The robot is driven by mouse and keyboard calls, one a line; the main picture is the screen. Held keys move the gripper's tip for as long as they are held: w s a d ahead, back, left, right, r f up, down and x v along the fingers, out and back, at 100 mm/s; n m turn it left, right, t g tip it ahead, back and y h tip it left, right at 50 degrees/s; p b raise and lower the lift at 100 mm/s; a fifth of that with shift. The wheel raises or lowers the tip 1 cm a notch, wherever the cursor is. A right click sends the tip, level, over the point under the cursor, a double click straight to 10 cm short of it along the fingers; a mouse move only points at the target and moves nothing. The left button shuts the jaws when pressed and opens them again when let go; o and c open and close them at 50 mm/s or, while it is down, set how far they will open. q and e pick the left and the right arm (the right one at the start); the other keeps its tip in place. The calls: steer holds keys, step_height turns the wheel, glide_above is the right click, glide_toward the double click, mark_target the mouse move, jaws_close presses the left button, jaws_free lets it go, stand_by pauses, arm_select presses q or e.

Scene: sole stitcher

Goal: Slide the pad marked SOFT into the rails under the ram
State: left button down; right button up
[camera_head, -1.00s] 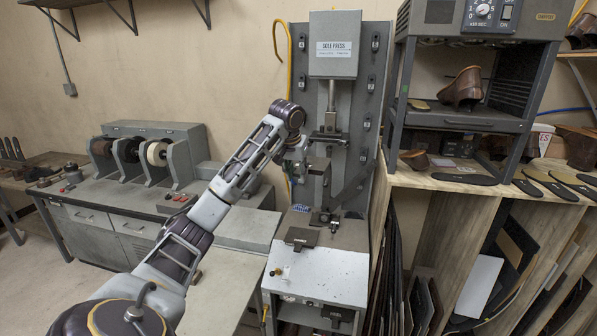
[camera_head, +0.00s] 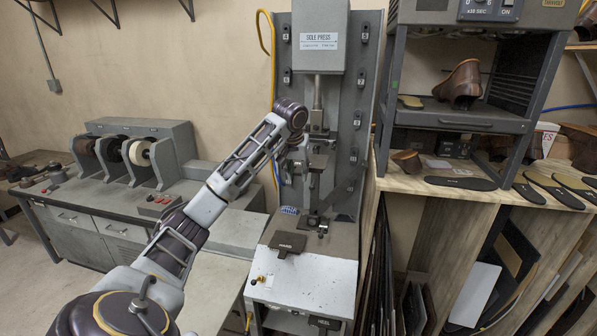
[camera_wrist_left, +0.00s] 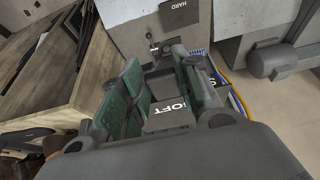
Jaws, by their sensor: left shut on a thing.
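My left gripper (camera_head: 314,160) is in front of the press column, below the ram (camera_head: 317,118) and above the press bed. In the left wrist view, the left gripper (camera_wrist_left: 165,95) has green-lined fingers and is shut on a dark pad (camera_wrist_left: 170,117) lettered SOFT. The pad is too small to make out clearly in the head view. A dark pad marked HARD (camera_head: 288,244) lies on the front of the press bed; it also shows in the left wrist view (camera_wrist_left: 180,14). A dark fixture (camera_head: 313,222) sits on the bed below the ram; its rails cannot be made out clearly.
The press (camera_head: 305,280) has a pale front housing. A yellow hose (camera_head: 272,70) runs up its left side. A grinder bench (camera_head: 120,165) is at left. A shelf unit (camera_head: 470,118) with a brown shoe (camera_head: 460,84) stands on the wooden bench at right.

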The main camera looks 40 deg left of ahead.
arm_select(q)
steer(key=shift+w+a+r, duration=0.15)
steer(key=shift+w+a, duration=0.05)
steer(key=shift+w, duration=0.1)
steer(key=shift+w+a+p, duration=0.55)
steer(key=shift+w+a, duration=0.1)
steer(key=shift+w, duration=0.55)
steer(key=shift+w+a+p, duration=0.6)
steer(key=shift+w+a, duration=0.1)
steer(key=shift+w, duration=0.55)
steer(key=shift+w+a+p, duration=0.55)
steer(key=shift+w+a, duration=0.1)
steer(key=shift+w, duration=0.55)
steer(key=shift+w+a+f, duration=0.1)
steer(key=shift+w+a, duration=0.2)
steer(key=shift+w, duration=0.25)
steer(key=shift+w+a+f, duration=0.1)
steer(key=shift+w+a, duration=0.2)
steer(key=shift+w, duration=0.25)
steer(key=shift+r, duration=0.1)
